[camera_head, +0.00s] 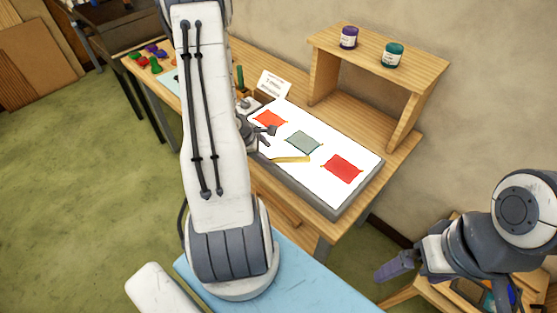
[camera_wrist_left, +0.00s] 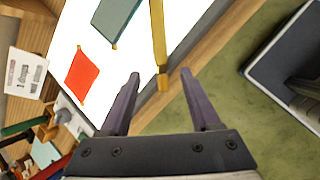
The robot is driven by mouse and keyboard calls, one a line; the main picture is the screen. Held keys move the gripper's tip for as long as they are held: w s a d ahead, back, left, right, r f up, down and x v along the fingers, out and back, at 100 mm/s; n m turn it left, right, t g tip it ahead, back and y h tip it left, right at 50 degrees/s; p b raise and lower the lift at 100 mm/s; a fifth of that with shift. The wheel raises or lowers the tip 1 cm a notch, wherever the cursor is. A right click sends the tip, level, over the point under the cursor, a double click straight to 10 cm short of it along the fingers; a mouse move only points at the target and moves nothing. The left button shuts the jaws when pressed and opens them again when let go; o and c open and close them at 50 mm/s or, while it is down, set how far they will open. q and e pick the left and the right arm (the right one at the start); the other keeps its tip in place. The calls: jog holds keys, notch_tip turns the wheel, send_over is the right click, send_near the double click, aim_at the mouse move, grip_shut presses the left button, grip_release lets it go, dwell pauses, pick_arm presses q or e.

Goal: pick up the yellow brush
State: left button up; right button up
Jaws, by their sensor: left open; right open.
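The yellow brush (camera_head: 291,159) lies on the white lit panel (camera_head: 315,170), near its front edge. In the left wrist view the brush (camera_wrist_left: 158,40) runs down from the top, and its near end sits between my fingertips in the picture; the height gap cannot be told. My left gripper (camera_head: 270,136) is open and empty over the panel's left part, beside the brush; its two fingers also show in the left wrist view (camera_wrist_left: 160,76). My right gripper (camera_head: 388,271) is open and empty at the lower right, away from the panel.
Red (camera_head: 342,169) and grey-green (camera_head: 303,142) glass pieces lie on the panel. A text card (camera_head: 274,84) stands behind it. A wooden shelf (camera_head: 425,72) holds a purple jar (camera_head: 348,38) and a teal jar (camera_head: 392,55). Small coloured items (camera_head: 154,64) lie at the bench's far left.

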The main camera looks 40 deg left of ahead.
aim_at(275, 159)
pick_arm(q)
jog(key=shift+p+x, duration=1)
jog(key=shift+x, duration=1.8)
jog(key=shift+d+r, duration=0.1)
jog(key=shift+d, duration=0.05)
jog(key=shift+c, duration=0.3)
jog(key=shift+w, duration=0.1)
grip_shut()
